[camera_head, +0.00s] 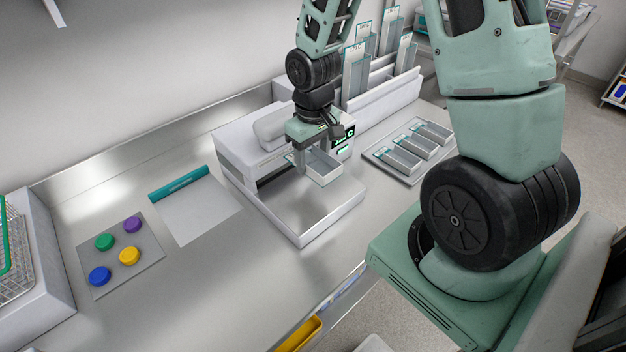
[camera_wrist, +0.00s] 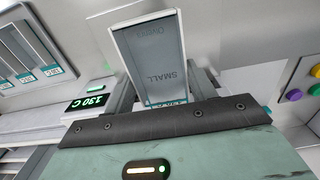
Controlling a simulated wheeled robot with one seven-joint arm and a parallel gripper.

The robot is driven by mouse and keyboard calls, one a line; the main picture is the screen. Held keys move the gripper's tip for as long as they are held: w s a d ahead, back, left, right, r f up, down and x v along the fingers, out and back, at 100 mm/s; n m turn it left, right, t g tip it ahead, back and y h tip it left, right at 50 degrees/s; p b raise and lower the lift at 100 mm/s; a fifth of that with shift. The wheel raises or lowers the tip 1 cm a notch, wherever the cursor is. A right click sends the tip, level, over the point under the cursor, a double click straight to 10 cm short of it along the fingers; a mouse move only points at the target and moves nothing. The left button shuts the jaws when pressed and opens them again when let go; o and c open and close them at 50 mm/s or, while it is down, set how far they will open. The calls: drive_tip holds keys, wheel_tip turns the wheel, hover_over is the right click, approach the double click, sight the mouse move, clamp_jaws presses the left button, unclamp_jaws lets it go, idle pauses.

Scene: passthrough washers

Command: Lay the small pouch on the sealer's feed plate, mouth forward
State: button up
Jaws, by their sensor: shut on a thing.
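The small pouch (camera_head: 322,167) is a pale, box-like packet. In the wrist view the pouch (camera_wrist: 157,55) shows the word SMALL on its grey face and a teal label strip at the gripper end. My gripper (camera_head: 314,148) is shut on it, with one finger on each side in the wrist view. The sealer (camera_head: 250,145) is a white machine with a lit green display, reading about 130 C in the wrist view (camera_wrist: 88,102). Its metal feed plate (camera_head: 310,212) extends toward the front. The pouch is over the plate's rear part; I cannot tell whether it touches.
A tray (camera_head: 381,159) with several narrow packets lies right of the sealer. Clear upright holders (camera_head: 355,75) stand behind. At left are a teal-edged sheet (camera_head: 200,210), a mat with coloured discs (camera_head: 118,268) and a wire basket (camera_head: 14,262).

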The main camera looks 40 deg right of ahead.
sight(313, 192)
drive_tip(key=shift+f+p, duration=0.35)
drive_tip(key=shift+f, duration=3.85)
drive_tip(key=shift+f, duration=0.2)
drive_tip(key=o, duration=0.9)
drive_tip(key=shift+r, duration=0.1)
drive_tip(key=shift+o, duration=0.2)
